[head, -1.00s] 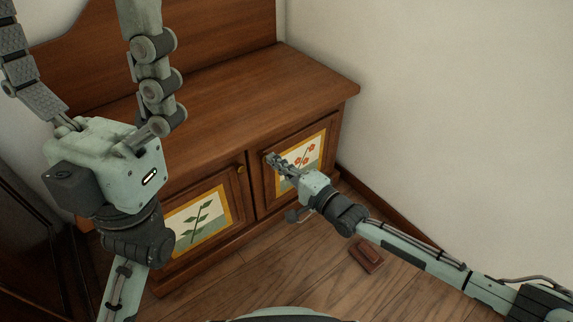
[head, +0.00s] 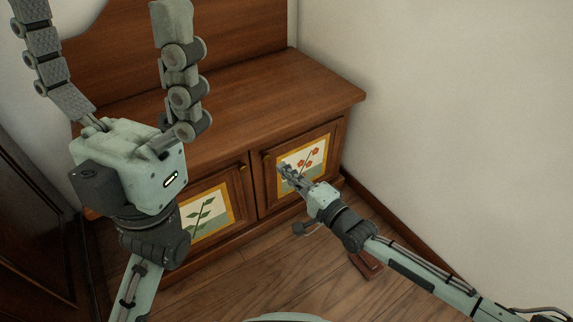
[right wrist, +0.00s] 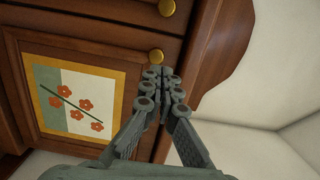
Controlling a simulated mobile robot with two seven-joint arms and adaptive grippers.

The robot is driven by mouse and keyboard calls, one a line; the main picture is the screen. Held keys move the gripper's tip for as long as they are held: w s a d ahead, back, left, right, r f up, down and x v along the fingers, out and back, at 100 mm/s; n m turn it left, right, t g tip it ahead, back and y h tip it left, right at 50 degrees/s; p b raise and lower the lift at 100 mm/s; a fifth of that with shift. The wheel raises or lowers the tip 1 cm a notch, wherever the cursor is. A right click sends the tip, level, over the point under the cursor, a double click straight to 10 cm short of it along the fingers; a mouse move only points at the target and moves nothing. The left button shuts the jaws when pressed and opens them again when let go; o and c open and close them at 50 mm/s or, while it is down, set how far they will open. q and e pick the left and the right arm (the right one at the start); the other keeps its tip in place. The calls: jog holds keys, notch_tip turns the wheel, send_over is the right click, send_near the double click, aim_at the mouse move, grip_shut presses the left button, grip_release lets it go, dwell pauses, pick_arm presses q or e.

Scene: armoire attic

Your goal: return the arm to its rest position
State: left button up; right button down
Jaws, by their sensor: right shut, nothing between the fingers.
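My right gripper (head: 286,170) is shut and empty in front of the right door (head: 325,147) of a low wooden cabinet (head: 270,88). That door has a yellow-framed panel with red flowers and looks closed.
The left cabinet door (head: 236,210), with a green-leaf panel, looks closed. A reddish-brown block (head: 368,266) lies on the wooden floor (head: 262,275), partly behind my right arm. A pale wall (head: 460,110) stands right of the cabinet. A dark wooden piece (head: 35,225) stands at far left.

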jog(key=p+v, duration=0.1)
jog(key=v, duration=0.8)
jog(key=shift+s+p, duration=0.3)
jog(key=shift+s, duration=0.1)
